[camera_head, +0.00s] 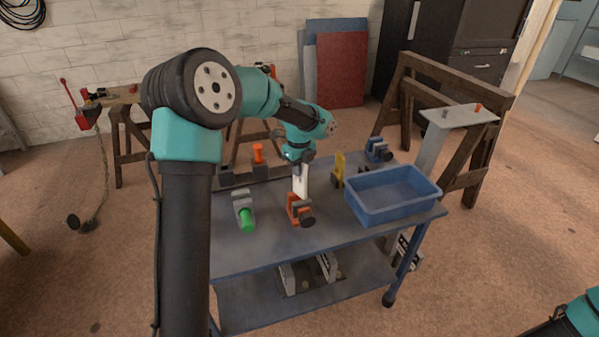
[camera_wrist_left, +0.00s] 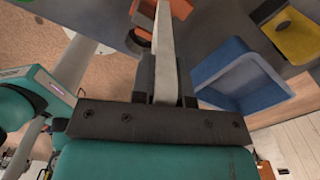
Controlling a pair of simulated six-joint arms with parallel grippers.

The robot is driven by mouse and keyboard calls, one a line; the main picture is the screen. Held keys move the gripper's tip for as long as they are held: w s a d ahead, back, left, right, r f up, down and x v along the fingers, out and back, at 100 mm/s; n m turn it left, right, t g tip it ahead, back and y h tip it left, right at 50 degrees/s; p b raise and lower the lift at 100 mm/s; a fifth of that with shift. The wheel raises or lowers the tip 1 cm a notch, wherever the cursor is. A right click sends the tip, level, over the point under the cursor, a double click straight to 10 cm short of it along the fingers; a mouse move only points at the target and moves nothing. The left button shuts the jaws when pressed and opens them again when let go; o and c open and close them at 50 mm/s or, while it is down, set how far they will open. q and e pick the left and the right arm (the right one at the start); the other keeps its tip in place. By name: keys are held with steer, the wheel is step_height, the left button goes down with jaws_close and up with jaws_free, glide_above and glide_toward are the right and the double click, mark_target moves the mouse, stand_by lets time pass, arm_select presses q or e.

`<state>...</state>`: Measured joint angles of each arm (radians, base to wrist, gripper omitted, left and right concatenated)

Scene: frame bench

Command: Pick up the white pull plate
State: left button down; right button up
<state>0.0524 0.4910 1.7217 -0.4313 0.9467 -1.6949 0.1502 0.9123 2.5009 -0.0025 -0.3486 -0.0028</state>
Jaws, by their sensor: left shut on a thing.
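The white pull plate (camera_head: 300,183) stands upright over the workbench in the head view, and my left gripper (camera_head: 299,166) is shut on its upper end. In the left wrist view the plate (camera_wrist_left: 164,50) runs up from between the dark fingers of my left gripper (camera_wrist_left: 164,98). The plate's lower end is close to an orange clamp (camera_head: 294,208) on the bench. I cannot tell whether the two touch. Part of my right arm shows at the bottom right of the head view, but its gripper is out of view.
A blue bin (camera_head: 392,214) stands on the right of the bench (camera_head: 270,254). A clamp with a green knob (camera_head: 246,220) is on the left. A yellow plate (camera_head: 339,166), an orange-topped piece (camera_head: 258,153) and a blue clamp (camera_head: 377,149) stand farther back.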

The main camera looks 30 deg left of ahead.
arm_select(q)
steer(key=shift+r, duration=0.9)
steer(key=shift+s+d+r, duration=0.1)
steer(key=shift+s+r, duration=0.05)
steer(key=shift+r, duration=0.2)
steer(key=s+d+r, duration=0.1)
steer(key=s+d, duration=0.7)
steer(key=s, duration=0.5)
steer(key=shift+s+r, duration=0.15)
steer(key=shift+d, duration=0.1)
steer(key=w+a+n, duration=0.3)
steer(key=w+n, duration=0.1)
steer(key=w+a+f+n, duration=0.1)
steer(key=w+a+n, duration=0.1)
steer(key=w+n, duration=0.3)
steer(key=w+a+n, duration=0.3)
steer(key=w+n, duration=0.1)
steer(key=shift+w+a+f+n, duration=0.2)
steer(key=shift+w+a+n, duration=0.05)
steer(key=shift+a+n, duration=0.05)
